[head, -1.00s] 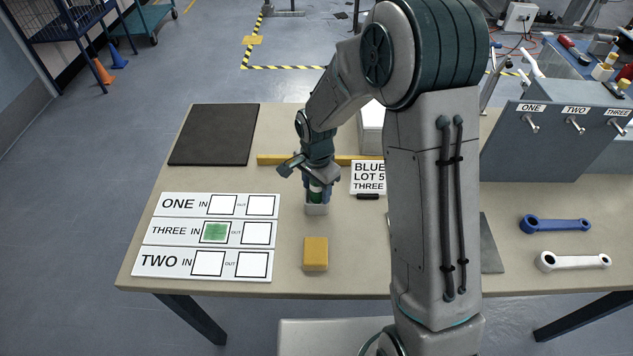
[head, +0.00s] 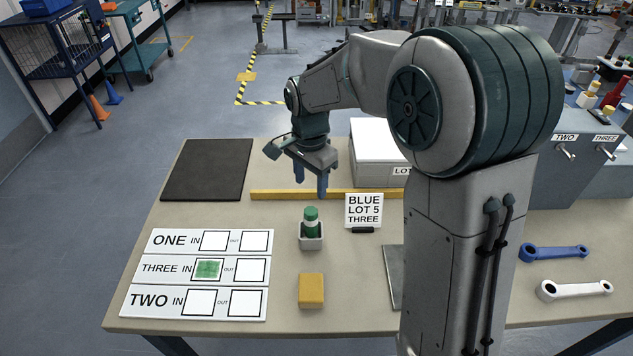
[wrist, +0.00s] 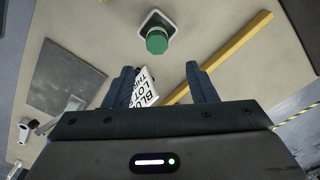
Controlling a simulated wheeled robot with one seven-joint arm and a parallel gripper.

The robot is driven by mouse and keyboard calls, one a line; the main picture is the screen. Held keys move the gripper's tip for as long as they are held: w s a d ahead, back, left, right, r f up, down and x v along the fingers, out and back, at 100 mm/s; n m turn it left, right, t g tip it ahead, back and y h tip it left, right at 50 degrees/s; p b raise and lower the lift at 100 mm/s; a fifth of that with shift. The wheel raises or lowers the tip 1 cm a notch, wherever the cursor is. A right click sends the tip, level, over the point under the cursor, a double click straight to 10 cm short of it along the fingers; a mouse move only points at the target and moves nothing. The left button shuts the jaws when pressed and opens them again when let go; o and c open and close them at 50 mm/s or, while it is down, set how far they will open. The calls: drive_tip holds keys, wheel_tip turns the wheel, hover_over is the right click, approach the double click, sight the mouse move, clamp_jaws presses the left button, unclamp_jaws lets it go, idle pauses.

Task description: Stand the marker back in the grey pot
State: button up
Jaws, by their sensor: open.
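The green marker (head: 311,219) stands upright in the small grey pot (head: 311,242) on the table. In the wrist view the marker (wrist: 157,41) shows from above, with the rim of the pot (wrist: 144,24) around it. My gripper (head: 310,191) is open and empty. It hangs above and behind the pot, apart from the marker. In the wrist view its two fingers (wrist: 160,77) are spread, with the marker beyond them.
A yellow block (head: 311,290) sits in front of the pot. A yellow bar (head: 345,195) lies behind, near a white box (head: 377,165). A labelled board (head: 205,250) with a green patch lies left.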

drive_tip(key=shift+r, duration=0.2)
drive_tip(key=s+d+r+n+t, duration=0.1)
drive_tip(key=s+d+r+n, duration=0.1)
drive_tip(key=s+d+n, duration=0.2)
drive_tip(key=s+d+r+n+t, duration=0.2)
drive_tip(key=s+d+n, duration=0.3)
drive_tip(key=s+d, duration=0.4)
drive_tip(key=shift+s+d+r, duration=0.35)
drive_tip(key=shift+s+r, duration=0.05)
drive_tip(key=shift+s, duration=3.1)
